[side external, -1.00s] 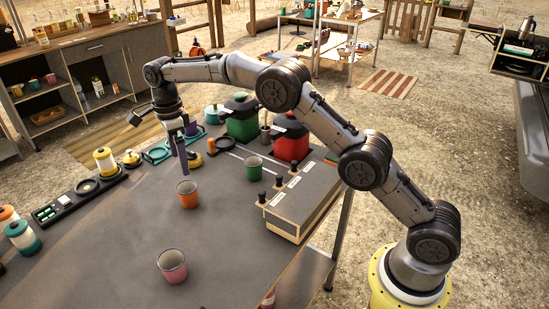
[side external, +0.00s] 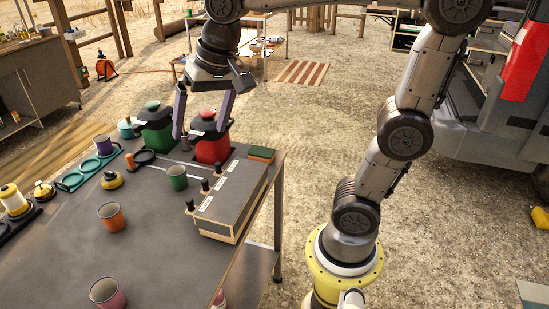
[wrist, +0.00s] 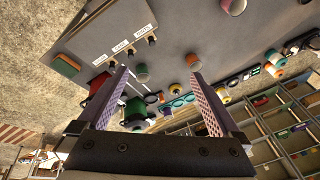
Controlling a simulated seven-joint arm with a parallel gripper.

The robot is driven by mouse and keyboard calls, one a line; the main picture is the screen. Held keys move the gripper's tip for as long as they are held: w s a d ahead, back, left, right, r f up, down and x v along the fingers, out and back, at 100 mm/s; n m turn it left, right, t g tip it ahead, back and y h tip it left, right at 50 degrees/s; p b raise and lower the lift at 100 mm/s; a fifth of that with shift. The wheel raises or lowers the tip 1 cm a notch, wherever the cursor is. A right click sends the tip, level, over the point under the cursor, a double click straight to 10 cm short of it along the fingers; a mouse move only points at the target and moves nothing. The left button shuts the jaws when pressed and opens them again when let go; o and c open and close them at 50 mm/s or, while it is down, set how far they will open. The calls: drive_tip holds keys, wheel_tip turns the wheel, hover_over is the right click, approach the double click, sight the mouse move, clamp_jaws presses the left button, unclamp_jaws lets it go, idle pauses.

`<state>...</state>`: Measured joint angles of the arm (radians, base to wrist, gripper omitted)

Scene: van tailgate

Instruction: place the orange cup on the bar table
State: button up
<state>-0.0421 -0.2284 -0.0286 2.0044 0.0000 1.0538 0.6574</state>
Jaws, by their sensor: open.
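I cannot tell for sure which table is the bar table.
A green cup (side external: 177,177) stands by the control box (side external: 230,208). A pink cup (side external: 107,293) stands near the front. A purple cup (side external: 103,144) sits at the teal holder. Green (side external: 154,136) and red (side external: 212,148) canisters stand at the back edge. The middle of the grey table is clear.

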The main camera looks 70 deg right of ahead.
drive_tip(key=s+f+n+t, duration=0.1)
drive_tip(key=s+f+n, duration=0.2)
drive_tip(key=s, duration=0.4)
drive_tip(key=s+d+f+n, duration=0.1)
drive_tip(key=s+f+n, duration=0.2)
drive_tip(key=s, duration=0.4)
drive_tip(key=shift+d+f+n+t, duration=0.15)
drive_tip(key=shift+f+n+t, duration=0.05)
drive_tip(key=shift+n+t, duration=0.25)
